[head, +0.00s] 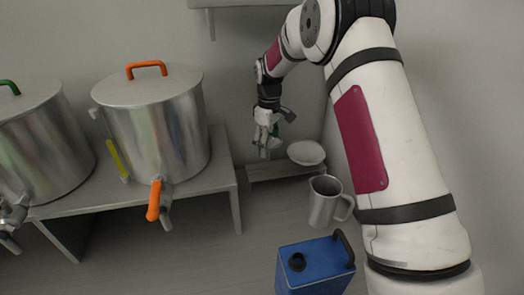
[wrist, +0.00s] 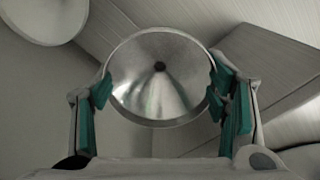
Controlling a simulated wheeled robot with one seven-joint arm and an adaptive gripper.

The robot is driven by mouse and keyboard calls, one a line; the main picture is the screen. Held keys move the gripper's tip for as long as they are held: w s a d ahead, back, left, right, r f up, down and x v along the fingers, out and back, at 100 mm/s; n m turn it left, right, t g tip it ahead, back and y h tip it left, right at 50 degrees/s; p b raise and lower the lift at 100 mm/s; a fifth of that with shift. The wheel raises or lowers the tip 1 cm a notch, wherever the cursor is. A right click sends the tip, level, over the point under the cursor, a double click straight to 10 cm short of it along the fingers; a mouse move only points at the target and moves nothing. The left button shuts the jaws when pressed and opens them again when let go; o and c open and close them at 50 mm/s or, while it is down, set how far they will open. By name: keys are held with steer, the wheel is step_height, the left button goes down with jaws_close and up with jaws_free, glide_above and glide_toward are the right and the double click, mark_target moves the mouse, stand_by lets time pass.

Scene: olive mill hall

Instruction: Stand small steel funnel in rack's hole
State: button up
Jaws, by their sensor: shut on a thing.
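The small steel funnel (wrist: 158,85) is between the two green-padded fingers of my gripper (wrist: 163,100) in the wrist view. I look into its wide mouth, with the dark outlet at the centre. The fingers close on its rim from left and right. In the head view my gripper (head: 267,145) hangs near the wall, left of a white round dish-like thing (head: 306,152). The funnel is too small to make out clearly there. A low grey board (head: 262,173), perhaps the rack, lies below and beside the gripper. I see no hole in it.
Steel vats, one with orange handles (head: 160,125), stand on a grey bench (head: 215,180) at left. A steel jug (head: 325,201) and a blue canister (head: 315,268) stand nearer me. A shelf (head: 240,3) juts from the wall above. Floor between bench and jug is clear.

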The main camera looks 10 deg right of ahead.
steer(key=w+f+n+b, duration=0.4)
steer(key=w+f+b, duration=0.3)
steer(key=f+b, duration=0.2)
steer(key=shift+w+d+f, duration=0.2)
steer(key=shift+d+f, duration=0.1)
steer(key=shift+f, duration=0.5)
steer(key=shift+f+b, duration=1.4)
steer(key=shift+f, duration=1.3)
stand_by(1.5)
steer(key=o, duration=1.2)
step_height(320, 180, up, 12)
